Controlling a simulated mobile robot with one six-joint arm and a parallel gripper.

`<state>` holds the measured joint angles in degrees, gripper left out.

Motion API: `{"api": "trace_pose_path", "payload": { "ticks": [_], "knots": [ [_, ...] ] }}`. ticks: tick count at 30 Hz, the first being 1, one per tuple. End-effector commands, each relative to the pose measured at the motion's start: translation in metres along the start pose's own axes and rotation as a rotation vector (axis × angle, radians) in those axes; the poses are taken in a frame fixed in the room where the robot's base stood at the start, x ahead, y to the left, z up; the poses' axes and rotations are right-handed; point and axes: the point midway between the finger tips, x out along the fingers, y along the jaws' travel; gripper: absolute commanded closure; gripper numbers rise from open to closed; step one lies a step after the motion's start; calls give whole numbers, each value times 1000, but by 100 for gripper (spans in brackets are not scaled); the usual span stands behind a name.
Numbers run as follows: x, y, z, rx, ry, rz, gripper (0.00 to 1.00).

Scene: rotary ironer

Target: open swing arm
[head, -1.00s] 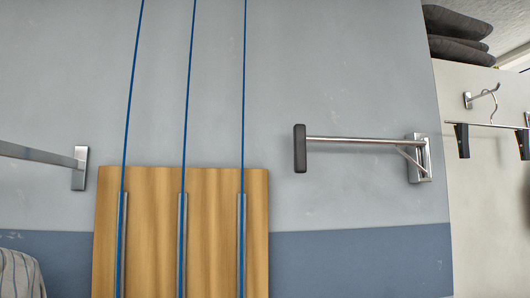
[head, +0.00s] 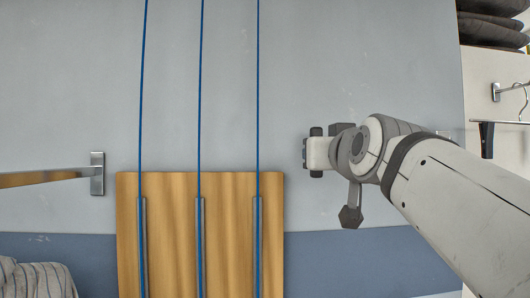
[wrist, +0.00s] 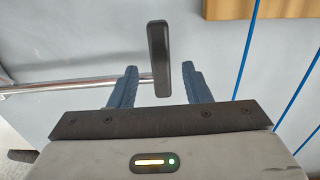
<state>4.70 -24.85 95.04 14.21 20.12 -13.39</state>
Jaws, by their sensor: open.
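The swing arm is a chrome bar (wrist: 85,86) with an upright dark end grip (wrist: 158,58). In the head view my arm hides most of it; only the ends of the dark grip (head: 316,131) and a bit of the wall bracket (head: 446,134) show. My gripper (wrist: 160,68) is open, with one blue finger on each side of the grip in the wrist view. I see a gap on both sides, so it is not clamped. How deep the grip sits between the fingers is hard to tell.
A wooden board (head: 225,235) with blue cords (head: 199,90) stands left of the grip. Dark cushions (head: 490,30) and a hanger (head: 500,122) are at the right. Striped cloth (head: 35,280) lies bottom left.

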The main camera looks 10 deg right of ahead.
Motion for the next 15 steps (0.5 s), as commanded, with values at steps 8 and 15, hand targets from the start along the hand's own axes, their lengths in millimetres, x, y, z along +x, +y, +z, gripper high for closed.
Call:
{"api": "trace_pose_path", "payload": {
  "ticks": [8, 15],
  "knots": [
    [46, 0, -1, 2, -6, -1, 56],
    [65, -1, 1, 1, -4, -2, 56]
  ]
}}
